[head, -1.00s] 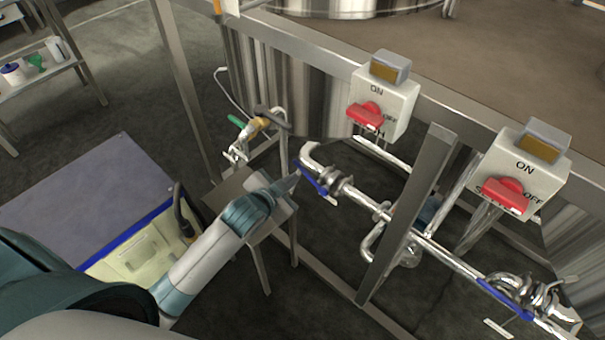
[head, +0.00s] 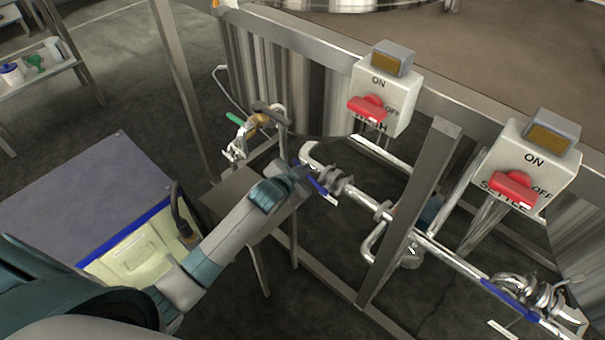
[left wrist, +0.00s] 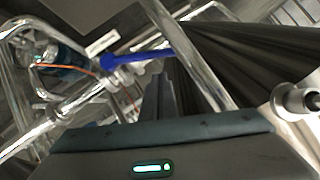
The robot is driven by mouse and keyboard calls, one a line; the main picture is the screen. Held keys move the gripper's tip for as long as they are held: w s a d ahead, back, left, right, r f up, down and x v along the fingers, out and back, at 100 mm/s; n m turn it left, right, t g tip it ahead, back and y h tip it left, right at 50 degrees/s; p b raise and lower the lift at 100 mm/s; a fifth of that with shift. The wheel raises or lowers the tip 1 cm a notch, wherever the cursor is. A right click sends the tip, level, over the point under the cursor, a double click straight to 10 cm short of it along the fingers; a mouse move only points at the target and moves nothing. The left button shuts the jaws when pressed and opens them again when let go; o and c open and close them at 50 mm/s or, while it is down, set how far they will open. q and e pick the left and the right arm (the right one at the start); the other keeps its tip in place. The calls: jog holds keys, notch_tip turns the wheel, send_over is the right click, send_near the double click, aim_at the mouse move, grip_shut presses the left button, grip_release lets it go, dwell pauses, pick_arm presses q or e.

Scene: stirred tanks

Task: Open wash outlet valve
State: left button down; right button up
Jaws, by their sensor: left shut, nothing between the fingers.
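The wash outlet valve has a blue lever (head: 317,187) on a shiny steel pipe below the wash switch box. The lever also shows in the left wrist view (left wrist: 140,58), lying across the pipework beyond the fingers. My left gripper (head: 300,172) is beside the lever's near end, shut and empty. Its dark fingers (left wrist: 158,98) show in the left wrist view, short of the lever. I cannot tell whether they touch it. My right gripper is not in view.
The wash switch box (head: 388,95) and the settle switch box (head: 527,170) carry red knobs. A second blue lever (head: 510,299) sits at lower right. A steel post (head: 410,215) stands between the valves. A small table (head: 232,195) is beneath my arm.

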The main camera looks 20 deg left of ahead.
pick_arm(q)
jog(key=shift+w+a+f, duration=0.2)
jog(key=shift+a+f, duration=0.05)
jog(key=shift+f, duration=0.35)
jog(key=shift+w+a+f, duration=0.2)
jog(key=shift+a+f, duration=0.05)
jog(key=shift+f, duration=0.35)
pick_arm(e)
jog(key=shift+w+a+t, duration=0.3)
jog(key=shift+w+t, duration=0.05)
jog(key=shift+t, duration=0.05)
pick_arm(q)
jog(key=shift+w+a+f+p, duration=0.15)
jog(key=shift+a+f+p, duration=0.15)
jog(key=shift+a+f, duration=0.1)
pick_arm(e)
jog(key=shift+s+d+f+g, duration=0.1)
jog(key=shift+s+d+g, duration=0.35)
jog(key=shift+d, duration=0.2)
pick_arm(q)
jog(key=shift+r, duration=0.1)
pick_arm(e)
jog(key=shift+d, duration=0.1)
